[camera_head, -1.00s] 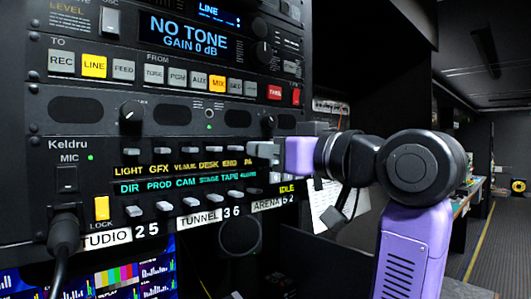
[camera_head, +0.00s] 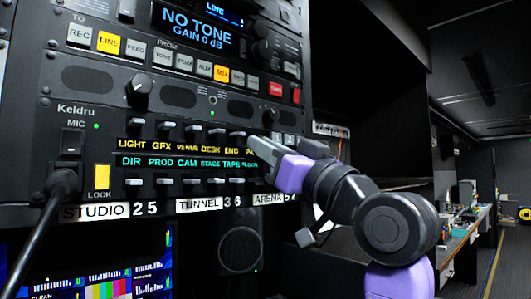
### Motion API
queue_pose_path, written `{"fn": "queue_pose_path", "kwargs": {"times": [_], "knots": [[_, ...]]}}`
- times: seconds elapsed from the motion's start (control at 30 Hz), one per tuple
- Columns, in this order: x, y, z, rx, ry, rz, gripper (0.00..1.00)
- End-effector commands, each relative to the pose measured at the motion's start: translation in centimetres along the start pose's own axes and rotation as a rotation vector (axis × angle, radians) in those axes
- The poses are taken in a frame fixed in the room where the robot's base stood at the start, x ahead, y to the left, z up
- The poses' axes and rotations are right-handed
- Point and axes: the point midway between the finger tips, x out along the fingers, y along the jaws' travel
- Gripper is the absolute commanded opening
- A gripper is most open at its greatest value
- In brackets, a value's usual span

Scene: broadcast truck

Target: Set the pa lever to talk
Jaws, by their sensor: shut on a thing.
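The Keldru intercom panel (camera_head: 75,108) carries an upper and a lower row of small grey levers. The upper row is labelled LIGHT, GFX, VENUE, DESK, ENG and, at its right end, PA in yellow. The ENG lever (camera_head: 238,134) is in view just left of my gripper. My gripper (camera_head: 261,160) is shut at the right end of the rows, at the PA position, its fingers sloping up and left to the panel. The PA lever itself is hidden by the fingers, so its position cannot be seen. The status text near it is covered too.
The lower lever row (camera_head: 188,181) lies just below and left of my fingers. A black cable (camera_head: 40,225) hangs at the left. Monitors (camera_head: 110,285) and a round speaker (camera_head: 240,249) are below. A cluttered desk (camera_head: 465,222) runs along the right.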

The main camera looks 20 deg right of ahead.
Motion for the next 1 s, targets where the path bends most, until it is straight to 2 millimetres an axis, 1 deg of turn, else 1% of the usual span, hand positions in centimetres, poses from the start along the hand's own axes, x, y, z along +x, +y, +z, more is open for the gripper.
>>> {"fn": "queue_pose_path", "kwargs": {"times": [0.13, 0.17, 0.23, 0.27, 0.53, 0.63, 0.77, 1.0], "knots": [[0.0, 0.0, -0.1, 0.000, 0.001, 0.000, 0.00], [0.0, 0.0, -0.1, 0.000, 0.001, 0.000, 0.19], [0.0, 0.0, -0.1, 0.000, 0.001, 0.000, 0.33], [0.0, 0.0, -0.1, 0.000, 0.001, 0.000, 0.35], [0.0, 0.0, 0.0, 0.000, 0.000, 0.000, 0.35], [-0.5, 0.0, 0.0, 0.000, 0.001, 0.001, 0.35], [-2.2, 0.1, 0.1, -0.001, 0.002, 0.001, 0.35], [-6.0, 0.0, 0.1, -0.001, 0.001, 0.001, 0.35]]}}
